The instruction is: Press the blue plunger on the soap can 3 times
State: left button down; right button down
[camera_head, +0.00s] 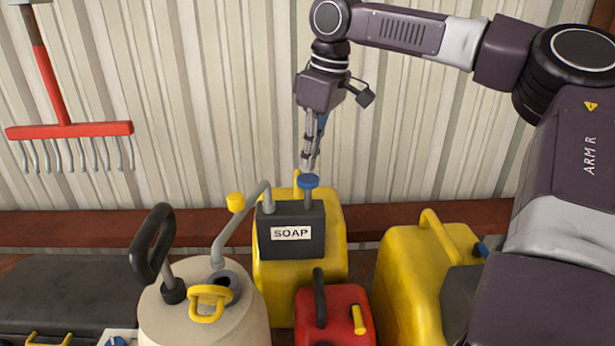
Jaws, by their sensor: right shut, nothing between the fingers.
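The soap can (333,258) is a yellow can with a dark block on its upper front, bearing a white SOAP label (291,233). The blue plunger (308,181) stands up from the top of the dark block on a grey stem. Whether the fingertips touch the plunger, I cannot tell. My left gripper is not in view.
A cream can (205,315) with a black handle stands in front to the left. A red can (333,312) is in front of the soap can, and another yellow can (405,280) is to the right. A red rake (68,129) hangs on the corrugated wall.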

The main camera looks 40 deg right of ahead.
aim_at(309, 178)
jog(key=shift+f, duration=0.1)
dwell(0.3)
jog(key=shift+f+b, duration=0.35)
jog(key=shift+f, duration=2.75)
jog(key=shift+r+p, duration=0.35)
jog(key=shift+r, duration=2.85)
jog(key=shift+r, duration=2.55)
jog(key=shift+f, duration=0.1)
